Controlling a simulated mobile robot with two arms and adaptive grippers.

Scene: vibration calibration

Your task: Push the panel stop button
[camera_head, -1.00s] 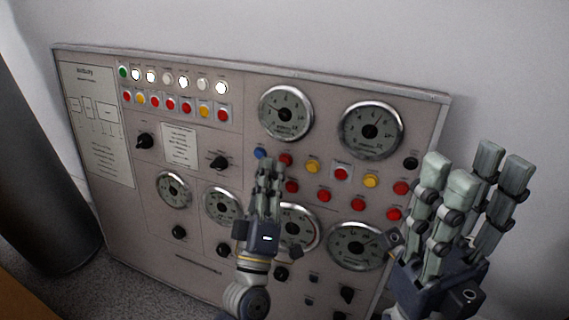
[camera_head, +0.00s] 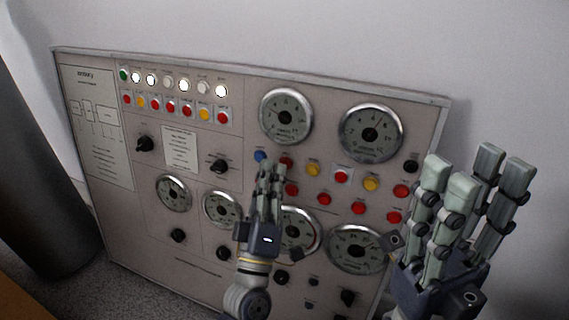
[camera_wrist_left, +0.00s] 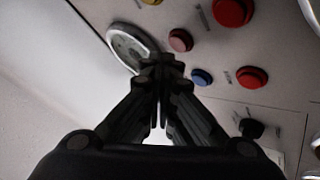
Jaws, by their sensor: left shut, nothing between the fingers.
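The grey control panel (camera_head: 190,262) leans at the wall and carries several red, yellow and blue buttons. One red button (camera_head: 341,177) sits on a pale square plate; I cannot read which label says stop. My left gripper (camera_head: 270,170) is shut and empty, its fingertips in front of the panel just below a blue button (camera_head: 260,156) and a red button (camera_head: 286,162). In the left wrist view the shut fingertips (camera_wrist_left: 163,65) lie between a gauge (camera_wrist_left: 128,45) and a blue button (camera_wrist_left: 201,77); contact is unclear. My right gripper (camera_head: 477,172) is open and empty at the panel's right.
Round gauges (camera_head: 371,133) and black knobs (camera_head: 219,165) surround the buttons. Lit white lamps (camera_head: 221,91) and small red and yellow buttons fill the upper left. A dark cylinder (camera_head: 40,190) stands left of the panel. The wall (camera_head: 330,40) above is bare.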

